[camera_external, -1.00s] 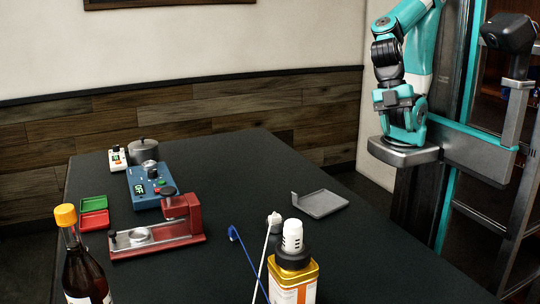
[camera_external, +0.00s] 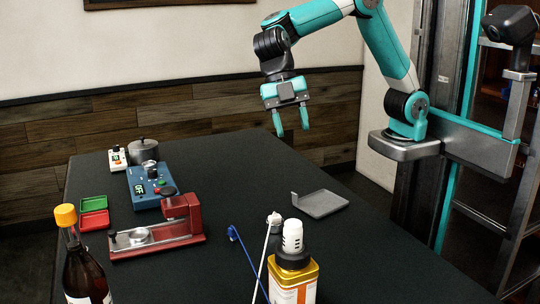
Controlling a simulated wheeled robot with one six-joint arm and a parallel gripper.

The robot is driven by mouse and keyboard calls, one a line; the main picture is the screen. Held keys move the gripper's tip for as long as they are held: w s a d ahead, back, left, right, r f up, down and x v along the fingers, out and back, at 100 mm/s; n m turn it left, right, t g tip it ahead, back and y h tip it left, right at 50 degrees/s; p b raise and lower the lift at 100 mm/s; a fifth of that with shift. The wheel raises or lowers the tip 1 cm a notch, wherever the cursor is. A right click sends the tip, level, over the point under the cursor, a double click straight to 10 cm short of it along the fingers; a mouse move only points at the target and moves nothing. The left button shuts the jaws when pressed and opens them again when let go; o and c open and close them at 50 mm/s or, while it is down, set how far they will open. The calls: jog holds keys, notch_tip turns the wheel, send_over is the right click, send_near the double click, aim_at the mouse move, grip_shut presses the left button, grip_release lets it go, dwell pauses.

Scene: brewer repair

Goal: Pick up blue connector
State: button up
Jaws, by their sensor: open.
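The blue connector (camera_external: 233,233) is the end of a thin blue cable at the front middle of the black table. Its cable runs down toward the gold tin and is partly hidden behind it. A white connector (camera_external: 274,218) on a white cable lies just right of it. My gripper (camera_external: 293,128) is open and empty, fingers pointing down. It hangs in the air above the far right part of the table, well apart from the blue connector.
A gold tin (camera_external: 293,282) with a black-and-white top and a dark bottle (camera_external: 87,272) stand in front. A red press-like device (camera_external: 165,233), blue control box (camera_external: 150,187), pot (camera_external: 144,151), red tray (camera_external: 95,220) and green tray (camera_external: 93,203) are left. A grey tray (camera_external: 320,204) lies right.

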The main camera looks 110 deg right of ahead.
jog(key=w+d+f+n, duration=0.3)
jog(key=w+d+f, duration=0.2)
jog(key=w+d, duration=0.25)
jog(key=n, duration=0.4)
send_near(233, 228)
jog(key=shift+h, duration=0.3)
jog(key=b+x, duration=0.4)
jog(key=b, duration=0.4)
jog(key=shift+a+f, duration=0.15)
jog(key=shift+f, duration=0.15)
jog(key=x, duration=0.2)
jog(key=p+x, duration=0.1)
jog(key=x, duration=0.1)
jog(key=shift+a+f+p, duration=0.15)
jog(key=shift+a+p, duration=0.15)
jog(key=shift+a, duration=0.05)
jog(key=shift+a+f, duration=0.15)
jog(key=shift+f, duration=0.4)
grip_shut()
